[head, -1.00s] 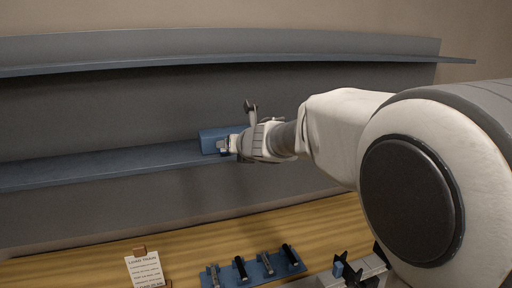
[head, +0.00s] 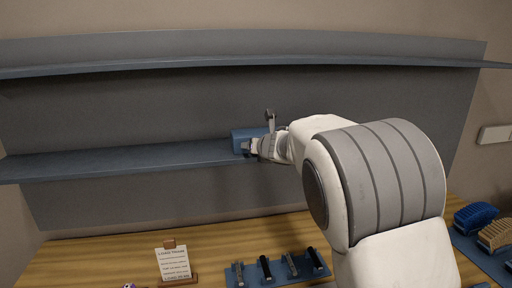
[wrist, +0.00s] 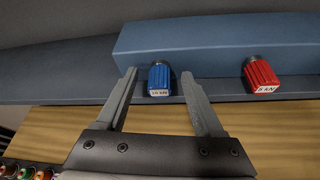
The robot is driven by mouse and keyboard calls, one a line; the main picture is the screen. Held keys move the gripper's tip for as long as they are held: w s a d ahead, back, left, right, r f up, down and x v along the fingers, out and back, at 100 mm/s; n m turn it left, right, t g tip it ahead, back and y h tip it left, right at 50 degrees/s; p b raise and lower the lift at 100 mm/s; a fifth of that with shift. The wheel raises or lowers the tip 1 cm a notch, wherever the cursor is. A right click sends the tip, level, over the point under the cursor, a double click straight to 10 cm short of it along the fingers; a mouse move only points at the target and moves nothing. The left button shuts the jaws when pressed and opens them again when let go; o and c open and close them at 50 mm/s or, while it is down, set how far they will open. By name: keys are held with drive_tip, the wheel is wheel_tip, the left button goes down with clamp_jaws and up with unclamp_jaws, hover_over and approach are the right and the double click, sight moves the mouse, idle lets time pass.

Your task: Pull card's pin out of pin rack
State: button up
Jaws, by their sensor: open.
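The pin rack (head: 247,133) is a blue block on the lower shelf in the head view. It also shows in the wrist view (wrist: 215,38). There a blue pin (wrist: 159,78), its label seeming to read 15 kN, and a red pin (wrist: 260,75), labelled 5 kN, stick out of its front. My gripper (wrist: 159,74) is open, with one finger on each side of the blue pin and gaps visible. The red pin is outside the right finger. In the head view my gripper (head: 247,149) is at the rack's front. The card (head: 173,263) stands on the wooden bench; its values are unreadable.
A blue holder with several black and grey pieces (head: 278,266) lies on the bench. Blue and tan brushes (head: 476,217) are at the far right. The upper shelf (head: 250,65) runs above my gripper. Small coloured items (wrist: 25,172) show at the wrist view's lower left.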

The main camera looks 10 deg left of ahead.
clamp_jaws()
idle(0.5)
idle(0.3)
